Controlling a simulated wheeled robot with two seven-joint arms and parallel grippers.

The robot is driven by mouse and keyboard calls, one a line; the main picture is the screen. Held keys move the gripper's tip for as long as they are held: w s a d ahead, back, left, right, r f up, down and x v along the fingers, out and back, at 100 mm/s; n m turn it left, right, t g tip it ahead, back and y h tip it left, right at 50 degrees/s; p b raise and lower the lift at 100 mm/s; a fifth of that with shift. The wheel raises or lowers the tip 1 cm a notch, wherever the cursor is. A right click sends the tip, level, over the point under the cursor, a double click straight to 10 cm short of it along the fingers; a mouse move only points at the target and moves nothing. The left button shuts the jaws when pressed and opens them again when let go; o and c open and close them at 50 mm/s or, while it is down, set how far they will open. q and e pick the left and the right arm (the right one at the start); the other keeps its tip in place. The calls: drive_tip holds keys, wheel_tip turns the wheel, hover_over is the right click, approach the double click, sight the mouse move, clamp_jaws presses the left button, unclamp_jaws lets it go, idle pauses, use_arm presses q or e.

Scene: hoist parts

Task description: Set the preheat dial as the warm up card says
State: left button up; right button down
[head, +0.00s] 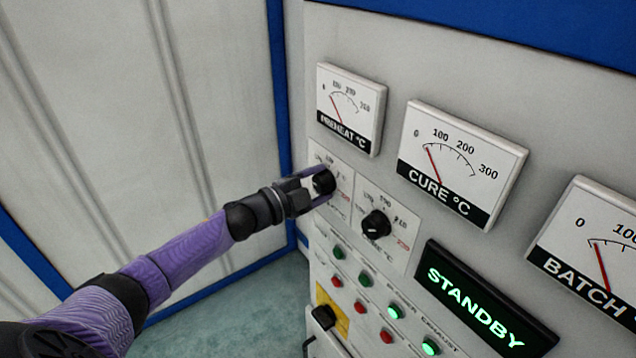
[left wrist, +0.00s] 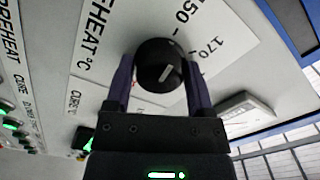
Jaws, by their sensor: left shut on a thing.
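The preheat dial is a round black knob (head: 324,182) on a white scale plate, under the preheat gauge (head: 350,107). My left gripper (head: 314,187) is shut on this knob. In the left wrist view the knob (left wrist: 158,64) sits between the two fingers of my left gripper (left wrist: 157,74). Its white pointer mark slants to the upper right in that view, and the printed 150 and 170 stand on that side. I cannot tell the exact setting. The preheat gauge needle lies near the low end. No warm up card is in view. My right gripper is not in view.
A second black knob (head: 376,224) is close by at the right, under the cure gauge (head: 461,162). Lower are green and red buttons, a yellow plate with a black switch (head: 325,317) and a lit STANDBY display (head: 483,305). The floor at the left is clear.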

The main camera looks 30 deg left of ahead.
use_arm(q)
drive_tip(key=o, duration=1.2)
drive_tip(key=shift+c, duration=0.2)
drive_tip(key=b+v, duration=0.1)
drive_tip(key=v, duration=0.9)
drive_tip(key=shift+b, duration=0.4)
drive_tip(key=shift+f, duration=0.1)
